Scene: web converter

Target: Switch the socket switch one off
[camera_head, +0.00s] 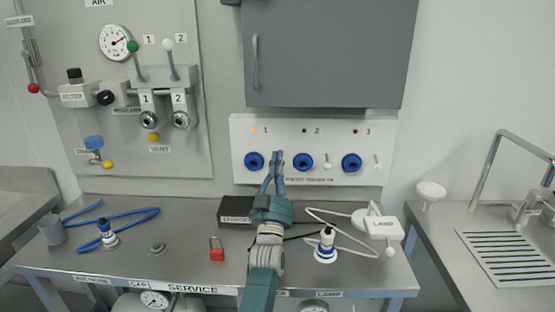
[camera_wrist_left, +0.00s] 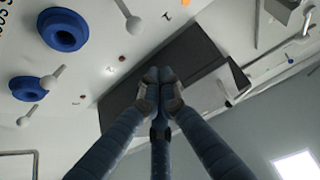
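The white socket panel (camera_head: 310,178) has three blue sockets, each with a small ball-tipped lever to its right. The light numbered 1 (camera_head: 253,130) glows orange; lights 2 and 3 look dark. In the head view my left gripper (camera_head: 277,160) is in front of the panel between sockets one and two, and it hides socket switch one. In the wrist view socket switch one (camera_wrist_left: 133,24) is a white-balled lever, above and left of my left gripper (camera_wrist_left: 158,78), with a visible gap in the picture. The gripper's fingertips are together, with nothing seen between them. My right gripper is out of view.
A grey cabinet (camera_head: 330,55) hangs above the panel. The table below holds a black box (camera_head: 234,210), a red padlock (camera_head: 217,250), a lamp (camera_head: 378,224) and cables.

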